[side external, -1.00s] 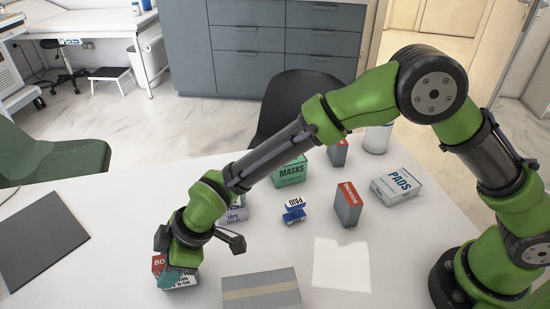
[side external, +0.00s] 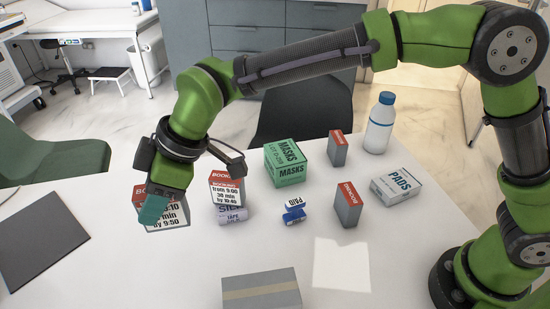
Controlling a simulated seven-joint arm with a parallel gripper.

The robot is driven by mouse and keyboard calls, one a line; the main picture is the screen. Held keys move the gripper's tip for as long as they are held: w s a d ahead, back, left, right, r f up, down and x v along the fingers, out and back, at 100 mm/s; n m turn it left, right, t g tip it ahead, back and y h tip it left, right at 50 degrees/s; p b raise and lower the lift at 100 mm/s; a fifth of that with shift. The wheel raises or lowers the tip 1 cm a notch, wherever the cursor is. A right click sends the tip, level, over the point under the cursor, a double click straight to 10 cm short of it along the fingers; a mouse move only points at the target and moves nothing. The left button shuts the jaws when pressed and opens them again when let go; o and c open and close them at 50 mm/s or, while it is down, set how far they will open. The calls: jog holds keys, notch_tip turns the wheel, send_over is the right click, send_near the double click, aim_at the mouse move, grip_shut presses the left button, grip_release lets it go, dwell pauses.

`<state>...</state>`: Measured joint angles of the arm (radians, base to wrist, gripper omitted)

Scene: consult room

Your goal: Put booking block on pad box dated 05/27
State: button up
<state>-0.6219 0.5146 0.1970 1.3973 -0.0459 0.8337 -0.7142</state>
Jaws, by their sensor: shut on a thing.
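My gripper (side external: 158,203) is at the left of the table, shut on a red-topped booking block (side external: 168,217) whose visible print ends "min by 9:50". The block seems held above the table; the fingers cover part of it. A white and grey-green box marked PADS (side external: 397,187) lies at the right, far from my gripper; I cannot read a date on it. Other booking blocks stand on the table: one reading "from 9:00 30 min by 10:45" (side external: 228,189) at or on a tape box (side external: 233,217), one right of centre (side external: 348,207), and one farther back (side external: 338,150).
A green MASKS box (side external: 286,165) stands at the back, with a bottle (side external: 380,128) behind on the right. A blue and white PAID item (side external: 293,212) lies mid-table. A grey box with a tan stripe (side external: 262,291) is in front, a dark flat panel (side external: 40,245) at left.

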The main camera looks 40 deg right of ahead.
jog(key=w+d+m+t, duration=0.1)
jog(key=w+d, duration=0.1)
jog(key=d, duration=1.4)
jog(key=w+d+m, duration=0.1)
jog(key=w+d, duration=0.1)
jog(key=d, duration=1.5)
jog(key=m+t+h, duration=0.1)
jog(key=m, duration=0.1)
send_over(393, 182)
notch_tip(393, 182, down, 9)
jog(key=shift+f, duration=2)
jog(key=shift+f, duration=0.1)
jog(key=o, duration=1.1)
